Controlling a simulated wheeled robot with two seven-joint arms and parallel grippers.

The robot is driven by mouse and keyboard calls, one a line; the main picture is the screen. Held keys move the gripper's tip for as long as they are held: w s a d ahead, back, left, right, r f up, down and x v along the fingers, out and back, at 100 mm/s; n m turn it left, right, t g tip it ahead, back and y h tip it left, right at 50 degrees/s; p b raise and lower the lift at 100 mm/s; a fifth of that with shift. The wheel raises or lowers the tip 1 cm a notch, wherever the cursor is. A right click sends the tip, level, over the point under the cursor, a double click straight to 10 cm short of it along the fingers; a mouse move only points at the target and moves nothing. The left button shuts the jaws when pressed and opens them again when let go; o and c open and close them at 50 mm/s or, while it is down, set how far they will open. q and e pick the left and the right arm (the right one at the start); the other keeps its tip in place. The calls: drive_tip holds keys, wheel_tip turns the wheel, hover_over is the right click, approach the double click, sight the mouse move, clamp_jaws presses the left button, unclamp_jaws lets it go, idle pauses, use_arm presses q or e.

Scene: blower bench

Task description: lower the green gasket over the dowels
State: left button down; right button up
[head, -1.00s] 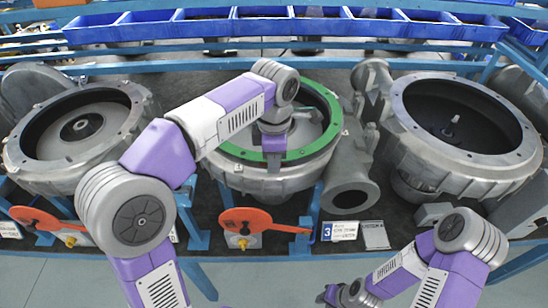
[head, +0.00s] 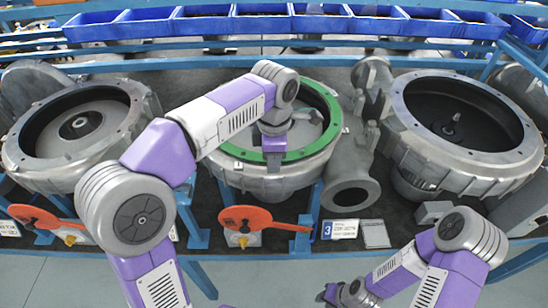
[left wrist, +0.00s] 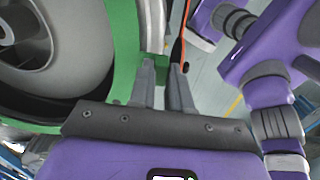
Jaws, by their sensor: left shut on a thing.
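The green gasket (head: 335,110) is a flat ring over the open mouth of the middle grey blower housing (head: 285,185). It lies close over the flange; I cannot tell whether it touches all round. My left gripper (head: 273,150) is shut on the ring's near edge. In the left wrist view, the fingers (left wrist: 166,75) close on a small green tab of the gasket (left wrist: 125,35). The dowels cannot be made out; the ring and my arm cover much of the flange. My right gripper (head: 340,294) is low at the front, away from the housing, its jaws unclear.
Similar open housings stand at left (head: 80,130) and right (head: 465,115). A grey pipe outlet (head: 349,195) is close to the right of the middle housing. Red-handled levers (head: 245,218) and a number 3 card (head: 340,229) are along the bench front. Blue bins (head: 320,25) line the back.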

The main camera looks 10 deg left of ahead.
use_arm(q)
drive_tip(key=c, duration=1)
unclamp_jaws()
wheel_tip(320, 180, up, 8)
drive_tip(key=shift+f+p, duration=0.2)
drive_tip(key=shift+p, duration=0.8)
